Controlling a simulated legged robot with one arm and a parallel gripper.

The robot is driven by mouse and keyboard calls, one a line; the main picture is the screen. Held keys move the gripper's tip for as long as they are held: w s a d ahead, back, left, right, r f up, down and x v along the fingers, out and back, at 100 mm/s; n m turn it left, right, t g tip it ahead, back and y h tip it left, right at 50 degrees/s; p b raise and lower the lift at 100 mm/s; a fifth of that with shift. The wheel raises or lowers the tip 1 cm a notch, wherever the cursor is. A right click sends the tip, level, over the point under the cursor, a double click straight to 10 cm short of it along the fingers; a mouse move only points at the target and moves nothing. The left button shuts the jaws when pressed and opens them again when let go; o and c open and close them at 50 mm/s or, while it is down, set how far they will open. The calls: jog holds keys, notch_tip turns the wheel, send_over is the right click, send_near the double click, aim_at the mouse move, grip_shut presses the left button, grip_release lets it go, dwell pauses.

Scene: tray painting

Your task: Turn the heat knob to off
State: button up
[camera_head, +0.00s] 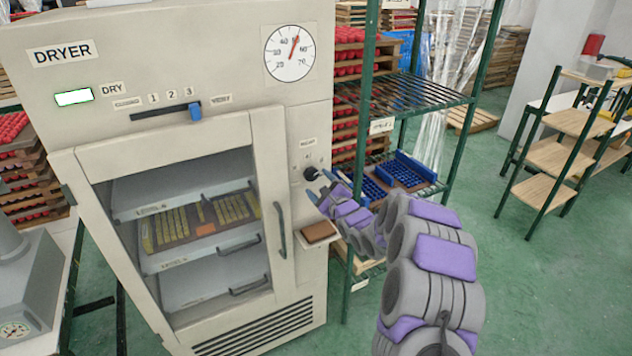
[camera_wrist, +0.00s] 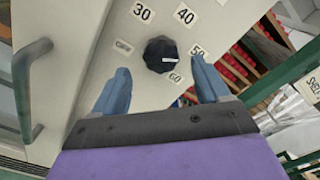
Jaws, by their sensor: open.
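The black heat knob (camera_wrist: 158,52) sits on the dryer's side panel in the wrist view, ringed by labels 30, 40, 50 and 60. Its white mark points right, toward the 50 and 60 side. A small label (camera_wrist: 123,46), too small to read surely, is left of the knob. My gripper (camera_wrist: 159,68) is open, with one blue finger on each side below the knob and nothing between them. In the head view the knob (camera_head: 310,173) is small and dark, with my gripper (camera_head: 319,187) close in front of it. Whether the fingers touch it cannot be told.
The dryer (camera_head: 160,90) has a glazed door with a vertical handle (camera_head: 280,230) left of the knob. A small brown-topped ledge (camera_head: 320,232) sticks out below. A green shelf rack (camera_head: 358,130) stands close on the right.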

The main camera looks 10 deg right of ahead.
aim_at(313, 177)
jog(key=shift+w+a+f, duration=0.1)
jog(key=shift+w+a, duration=0.65)
jog(key=shift+w, duration=0.3)
jog(key=shift+w+a, duration=0.1)
jog(key=shift+w, duration=0.25)
jog(key=shift+w+d+b, duration=0.3)
jog(key=shift+w+d, duration=0.1)
jog(key=shift+d, duration=0.3)
jog(key=shift+a, duration=0.25)
jog(key=shift+c, duration=0.2)
jog(key=shift+a, duration=0.35)
jog(key=shift+c, duration=1.4)
jog(key=shift+d, duration=0.25)
jog(key=c, duration=0.7)
